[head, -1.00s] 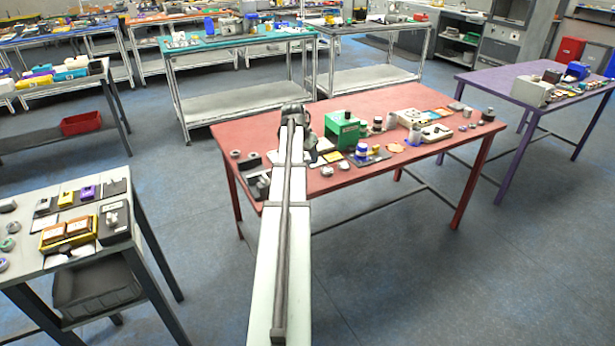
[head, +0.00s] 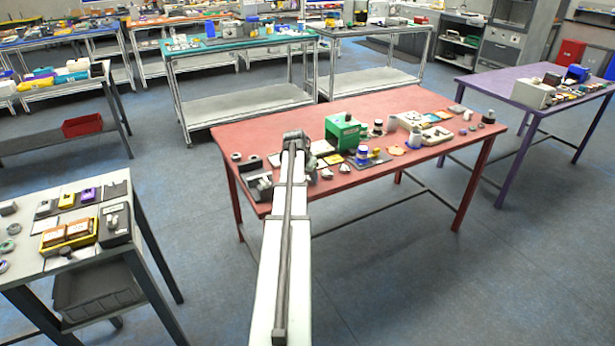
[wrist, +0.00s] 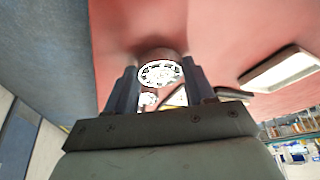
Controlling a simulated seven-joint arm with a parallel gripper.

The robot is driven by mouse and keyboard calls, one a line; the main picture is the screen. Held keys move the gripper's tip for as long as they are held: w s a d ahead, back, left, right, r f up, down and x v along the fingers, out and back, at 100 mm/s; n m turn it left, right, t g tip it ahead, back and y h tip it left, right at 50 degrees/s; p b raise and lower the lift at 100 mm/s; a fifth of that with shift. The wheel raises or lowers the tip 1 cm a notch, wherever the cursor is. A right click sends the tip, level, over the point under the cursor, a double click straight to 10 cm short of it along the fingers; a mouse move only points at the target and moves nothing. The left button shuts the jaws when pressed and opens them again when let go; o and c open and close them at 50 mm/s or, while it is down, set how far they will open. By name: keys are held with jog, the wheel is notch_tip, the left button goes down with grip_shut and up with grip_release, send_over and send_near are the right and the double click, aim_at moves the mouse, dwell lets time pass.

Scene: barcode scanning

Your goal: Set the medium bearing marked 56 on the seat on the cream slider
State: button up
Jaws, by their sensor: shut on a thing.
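My gripper (wrist: 160,88) is shut on a round metal bearing (wrist: 160,72), which shows between the two dark fingers in the wrist view. The mark on the bearing cannot be read. In the head view my wrist is over the left part of the red table, and my own arm hides the fingers and bearing. A pale flat plate (head: 322,147) lies just right of my wrist; I cannot tell whether it is the cream slider. A pale-rimmed block (wrist: 282,69) shows at the right in the wrist view. The seat cannot be made out.
The red table (head: 370,109) has a clear back strip. A green box (head: 342,132), a blue-and-white jar (head: 362,154) and a cream device (head: 430,135) stand right of my arm. A dark holder (head: 258,187) and small rings (head: 236,157) are to its left.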

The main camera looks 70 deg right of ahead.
jog(key=shift+f, duration=0.2)
jog(key=o, duration=1.1)
jog(key=v, duration=1.2)
jog(key=shift+s+d+r, duration=0.1)
jog(key=shift+s+r, duration=0.15)
jog(key=shift+r, duration=0.25)
jog(key=shift+o, duration=0.6)
jog(key=shift+a+r, duration=0.2)
jog(key=shift+r, duration=0.25)
